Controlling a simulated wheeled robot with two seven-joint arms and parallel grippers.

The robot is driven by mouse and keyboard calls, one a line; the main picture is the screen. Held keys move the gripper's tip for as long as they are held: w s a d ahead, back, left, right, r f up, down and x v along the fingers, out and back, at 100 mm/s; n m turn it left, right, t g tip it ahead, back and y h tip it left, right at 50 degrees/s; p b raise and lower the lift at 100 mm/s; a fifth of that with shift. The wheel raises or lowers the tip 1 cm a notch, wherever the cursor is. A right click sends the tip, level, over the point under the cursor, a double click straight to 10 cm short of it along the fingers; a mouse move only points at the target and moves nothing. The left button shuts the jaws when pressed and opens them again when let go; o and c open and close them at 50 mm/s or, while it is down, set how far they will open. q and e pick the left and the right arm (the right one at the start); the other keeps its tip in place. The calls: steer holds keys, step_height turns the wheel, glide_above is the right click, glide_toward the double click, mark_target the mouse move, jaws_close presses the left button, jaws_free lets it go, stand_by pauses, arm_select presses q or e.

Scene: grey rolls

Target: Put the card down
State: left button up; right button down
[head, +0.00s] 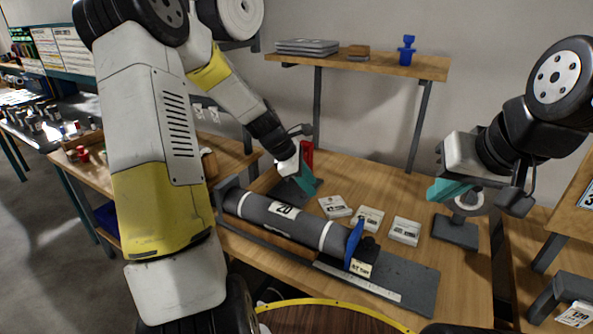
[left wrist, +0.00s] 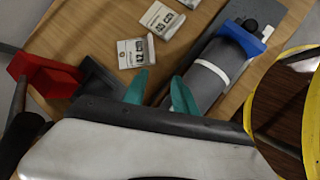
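Three white printed cards or card blocks lie in a row on the wooden table: a left one (head: 335,206), a middle one (head: 368,218) and a right one (head: 405,231). Two show clearly in the left wrist view (left wrist: 130,53) (left wrist: 162,18). A small cream card (head: 360,268) with black print sits by the blue end piece of the grey roll. My left gripper (head: 306,181) is above the table behind the roll; its teal fingers (left wrist: 160,92) stand apart with nothing visible between them. My right gripper (head: 452,190) hangs at the right; its finger gap is not clear.
The grey roll (head: 285,217) lies in a dark cradle (head: 405,280) along the table's front. A red-topped stand (head: 306,155) is close behind my left gripper. A dark stand (head: 456,231) is below my right gripper. A shelf (head: 385,62) spans the back.

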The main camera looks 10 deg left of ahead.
arm_select(q)
steer(key=s+a+r+m+t+y, duration=0.1)
steer(key=s+r+m, duration=0.8)
steer(key=s, duration=0.4)
steer(key=s+a+r+m+t+y, duration=0.2)
steer(key=s+r+m, duration=0.8)
steer(key=s, duration=0.2)
steer(key=shift+s+m, duration=0.35)
steer(key=shift+m, duration=0.05)
